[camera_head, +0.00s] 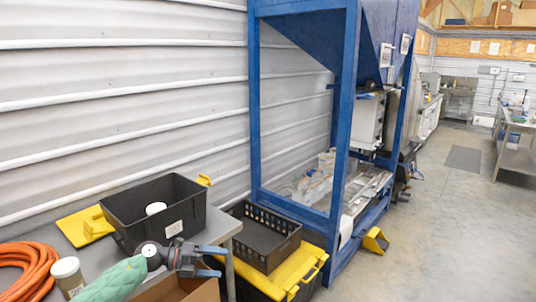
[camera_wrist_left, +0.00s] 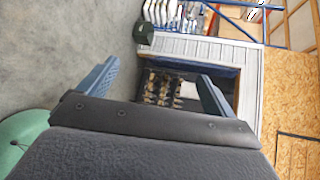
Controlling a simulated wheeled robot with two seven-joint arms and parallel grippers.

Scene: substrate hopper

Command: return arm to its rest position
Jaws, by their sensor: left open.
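My left gripper (camera_head: 222,262) is open and empty in the head view, with its green-sleeved arm (camera_head: 115,281) coming in from the lower left. It is held in front of the black bin (camera_head: 122,222) and the grey table's right edge. In the left wrist view its two blue-grey fingers (camera_wrist_left: 158,74) are spread, with nothing between them close by. My right gripper is in neither view.
The bin holds a white-topped round item (camera_head: 156,208). A jar (camera_head: 68,273) and orange hose (camera_head: 28,268) are at left. A cardboard box (camera_head: 180,290) lies below the gripper. A black crate (camera_head: 266,240), yellow lid (camera_head: 300,270) and blue hopper frame (camera_head: 343,130) stand right. Floor (camera_head: 440,230) is clear.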

